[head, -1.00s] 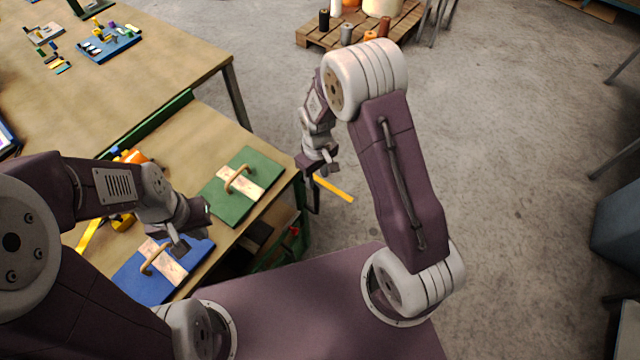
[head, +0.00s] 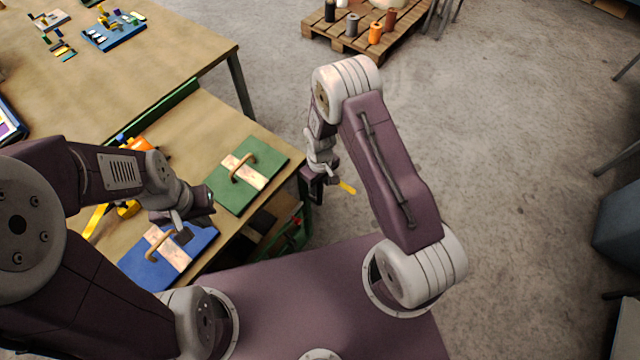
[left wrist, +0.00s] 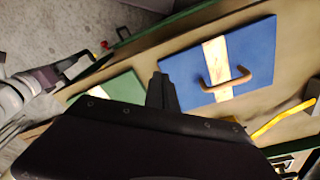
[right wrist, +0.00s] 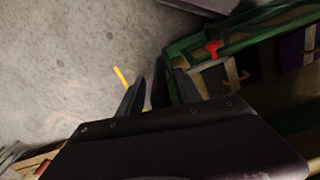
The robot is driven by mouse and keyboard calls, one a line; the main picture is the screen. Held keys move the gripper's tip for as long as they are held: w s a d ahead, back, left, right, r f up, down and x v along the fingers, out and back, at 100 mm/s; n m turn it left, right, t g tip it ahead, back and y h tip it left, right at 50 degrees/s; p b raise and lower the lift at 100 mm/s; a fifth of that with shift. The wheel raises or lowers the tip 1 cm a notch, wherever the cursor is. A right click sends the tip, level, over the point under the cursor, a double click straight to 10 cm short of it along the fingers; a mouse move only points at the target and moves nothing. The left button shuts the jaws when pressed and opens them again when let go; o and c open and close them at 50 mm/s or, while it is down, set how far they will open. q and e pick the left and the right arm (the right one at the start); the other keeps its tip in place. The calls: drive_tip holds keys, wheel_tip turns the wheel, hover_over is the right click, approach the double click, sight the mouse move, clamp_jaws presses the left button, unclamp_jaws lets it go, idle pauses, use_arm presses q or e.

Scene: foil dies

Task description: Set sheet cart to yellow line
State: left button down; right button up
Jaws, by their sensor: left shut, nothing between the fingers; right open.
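A green-framed wheeled-cart-like structure with a wooden top (head: 190,130) stands front left; I cannot tell whether it is the sheet cart. Its green frame and a red part (right wrist: 212,48) show in the right wrist view. The yellow line (head: 347,187) is a short strip on the floor, partly hidden by my right gripper; it also shows in the right wrist view (right wrist: 121,76). My right gripper (head: 318,190) is open and empty, beside the frame's right end. My left gripper (head: 184,232) is shut and empty, over the blue board (head: 150,268).
A green board (head: 262,160) with a handle lies on the wooden top near the blue one. Dark boards with handles sit in the shelf below. A bench (head: 150,60) stands behind. A pallet (head: 400,45) with spools is at the back.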

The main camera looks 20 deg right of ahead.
clamp_jaws()
idle(1.4)
